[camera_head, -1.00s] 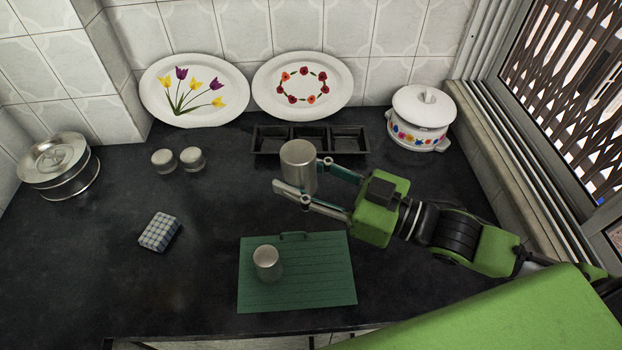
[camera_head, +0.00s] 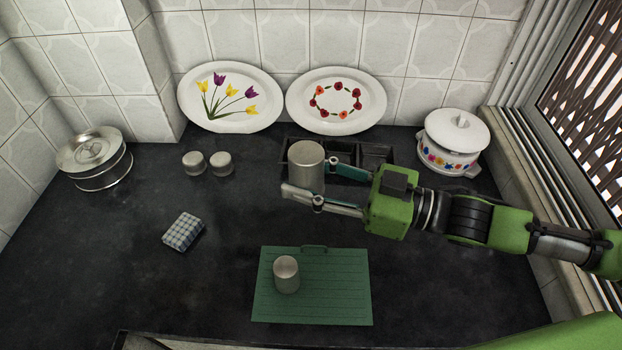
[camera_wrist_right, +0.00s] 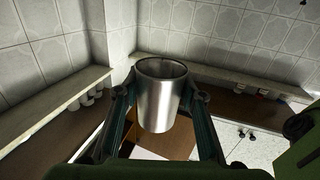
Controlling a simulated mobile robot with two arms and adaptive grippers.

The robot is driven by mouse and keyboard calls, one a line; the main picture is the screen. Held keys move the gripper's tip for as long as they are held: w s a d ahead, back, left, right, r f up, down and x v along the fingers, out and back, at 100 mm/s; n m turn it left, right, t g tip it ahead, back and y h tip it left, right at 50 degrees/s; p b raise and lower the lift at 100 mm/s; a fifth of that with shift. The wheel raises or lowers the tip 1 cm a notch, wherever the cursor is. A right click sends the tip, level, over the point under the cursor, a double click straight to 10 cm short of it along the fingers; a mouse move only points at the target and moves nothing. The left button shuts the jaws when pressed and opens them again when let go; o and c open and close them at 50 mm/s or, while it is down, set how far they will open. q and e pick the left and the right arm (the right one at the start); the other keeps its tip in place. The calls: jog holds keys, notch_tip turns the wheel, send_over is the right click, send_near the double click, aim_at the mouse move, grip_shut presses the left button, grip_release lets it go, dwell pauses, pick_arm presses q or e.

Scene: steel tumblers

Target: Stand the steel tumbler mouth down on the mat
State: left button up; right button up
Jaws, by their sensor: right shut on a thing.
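My right gripper (camera_head: 309,178) is shut on a steel tumbler (camera_head: 306,170), one finger on each side of it. The tumbler is upright and appears held above the counter, in front of the dark tray's left part. In the right wrist view the tumbler (camera_wrist_right: 160,105) stands between the fingers, and its upper end looks like an open mouth with a dark inside. A smaller steel cup (camera_head: 286,274) stands on the green mat (camera_head: 335,290), left of its middle, with a plain disc on top. My left gripper is not in view.
A dark sectioned tray (camera_head: 377,153) lies behind the gripper. A white pot (camera_head: 450,145) is at the back right. Two small jars (camera_head: 207,163), a checked block (camera_head: 183,231) and a steel container (camera_head: 95,158) are at left. Two plates (camera_head: 232,98) lean on the wall. The mat's right half is clear.

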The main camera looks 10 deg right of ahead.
aim_at(289, 167)
jog(key=shift+w+a+r+n+g+y, duration=0.4)
jog(key=shift+a+n+g, duration=0.25)
jog(key=shift+g, duration=0.2)
jog(key=shift+w+a+r+n+g+y, duration=0.35)
jog(key=shift+a+n+g, duration=0.25)
jog(key=shift+g, duration=0.25)
jog(key=a+f, duration=0.5)
jog(key=a, duration=0.3)
jog(key=s, duration=0.6)
jog(key=w+d+m+t, duration=0.2)
jog(key=w+d, duration=0.3)
jog(key=d, duration=0.2)
jog(key=shift+w+t+h, duration=0.3)
jog(key=shift+w+h, duration=0.1)
jog(key=shift+h, duration=0.05)
jog(key=shift+d+r+n, duration=0.1)
jog(key=shift+n, duration=0.15)
